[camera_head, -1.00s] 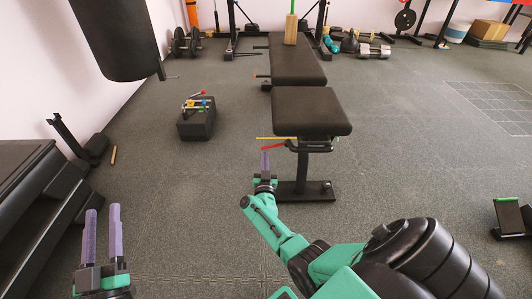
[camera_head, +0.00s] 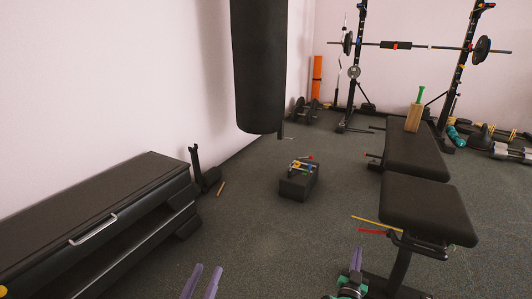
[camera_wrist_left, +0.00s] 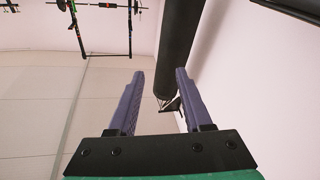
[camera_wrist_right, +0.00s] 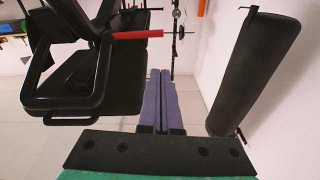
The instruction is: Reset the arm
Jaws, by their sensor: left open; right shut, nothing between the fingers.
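My left gripper (camera_head: 201,283) shows its two purple fingers at the bottom of the head view, apart and with nothing between them. In the left wrist view (camera_wrist_left: 160,100) its fingers are also spread and empty. My right gripper (camera_head: 356,260) is at the lower right of the head view, close to the left of the bench's front end. In the right wrist view (camera_wrist_right: 161,100) its purple fingers lie against each other, with nothing held.
A weight bench (camera_head: 428,210) stands at right, with a red bar (camera_head: 372,232) and a yellow bar (camera_head: 377,222) at its edge. A black block (camera_head: 298,185) with small coloured items sits mid-floor. A black shelf (camera_head: 110,205) is at left. A punching bag (camera_head: 259,70) hangs behind.

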